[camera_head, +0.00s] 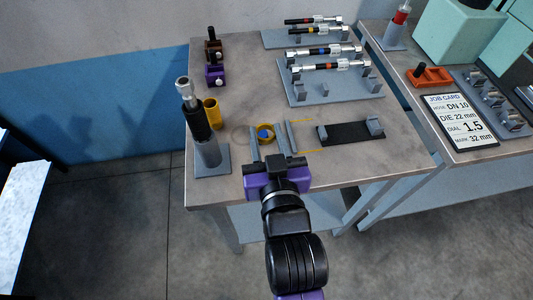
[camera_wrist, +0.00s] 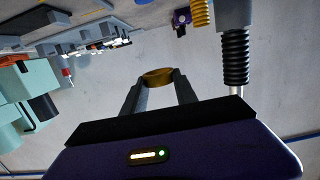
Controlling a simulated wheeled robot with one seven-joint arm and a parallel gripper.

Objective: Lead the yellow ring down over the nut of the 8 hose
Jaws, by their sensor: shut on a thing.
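The wrist view shows the ribbed black hose (camera_wrist: 235,60) and nut (camera_wrist: 235,89) to the right of the fingers. I cannot read a size on this hose.
A yellow cup (camera_head: 212,114) stands just right of the hose. Several hoses lie on grey racks (camera_head: 335,92) at the back. A job card (camera_head: 459,122) is at right.

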